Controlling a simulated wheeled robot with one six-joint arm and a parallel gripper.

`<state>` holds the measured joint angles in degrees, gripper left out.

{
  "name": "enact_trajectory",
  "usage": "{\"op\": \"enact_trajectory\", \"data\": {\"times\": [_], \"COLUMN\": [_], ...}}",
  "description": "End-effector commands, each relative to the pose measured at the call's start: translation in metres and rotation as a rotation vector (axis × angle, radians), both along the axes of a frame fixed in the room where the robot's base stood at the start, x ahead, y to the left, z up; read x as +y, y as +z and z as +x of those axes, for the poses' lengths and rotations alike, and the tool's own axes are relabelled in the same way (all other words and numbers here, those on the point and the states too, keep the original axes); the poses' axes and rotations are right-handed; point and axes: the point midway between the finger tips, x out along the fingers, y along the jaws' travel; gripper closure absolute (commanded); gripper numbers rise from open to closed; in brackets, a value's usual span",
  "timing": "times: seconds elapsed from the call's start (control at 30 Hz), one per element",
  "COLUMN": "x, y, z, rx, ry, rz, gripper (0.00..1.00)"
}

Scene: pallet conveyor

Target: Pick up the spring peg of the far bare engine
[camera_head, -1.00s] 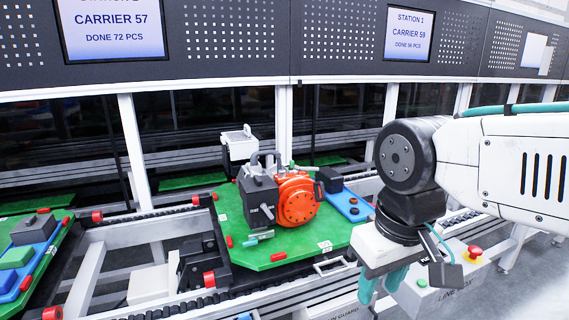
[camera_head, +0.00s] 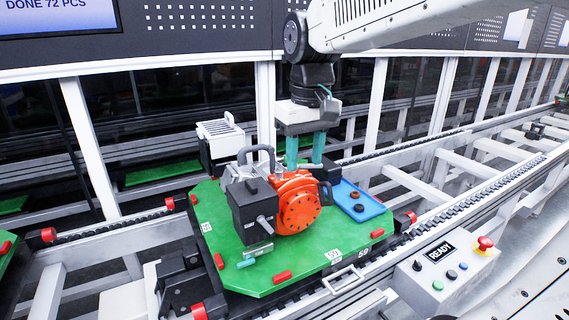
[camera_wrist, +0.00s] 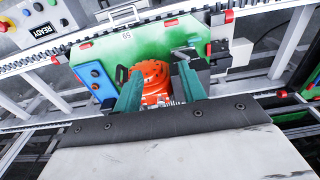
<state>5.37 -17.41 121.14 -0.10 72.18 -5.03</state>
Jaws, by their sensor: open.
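An engine with an orange round housing (camera_head: 298,205) and a black block (camera_head: 252,208) stands on a green pallet (camera_head: 222,235) marked 59. The orange housing also shows in the wrist view (camera_wrist: 156,72). A grey stub (camera_head: 266,224) sticks out of the block's near face. A small metal piece with a teal end (camera_head: 255,252) lies on the pallet's near side. I cannot tell which part is the spring peg. My gripper (camera_head: 305,162) is open, its teal fingers pointing down over the engine's far side; the fingers (camera_wrist: 159,78) also show in the wrist view.
A blue tray (camera_head: 350,208) with dark round parts lies right of the engine. A white slatted box (camera_head: 220,140) stands behind. A control box (camera_head: 445,268) with a red button is at the near right. The conveyor to the right is free.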

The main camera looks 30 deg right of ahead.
Motion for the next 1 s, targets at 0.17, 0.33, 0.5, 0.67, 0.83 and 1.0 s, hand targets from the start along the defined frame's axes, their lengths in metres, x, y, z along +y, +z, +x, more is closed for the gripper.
{"op": "enact_trajectory", "data": {"times": [0.17, 0.33, 0.5, 0.67, 0.83, 1.0], "x": [-0.031, -0.063, -0.092, -0.107, -0.112, -0.112], "y": [0.003, -0.013, -0.038, -0.055, -0.069, -0.088], "z": [0.096, 0.18, 0.241, 0.269, 0.277, 0.276], "rx": [0.029, 0.049, 0.064, 0.07, 0.074, 0.073], "ry": [-0.005, -0.002, 0.0, 0.001, 0.003, 0.003], "rz": [0.002, 0.003, 0.006, 0.008, 0.009, 0.009], "gripper": [0.59, 0.59, 0.59, 0.59, 0.59, 0.59]}}
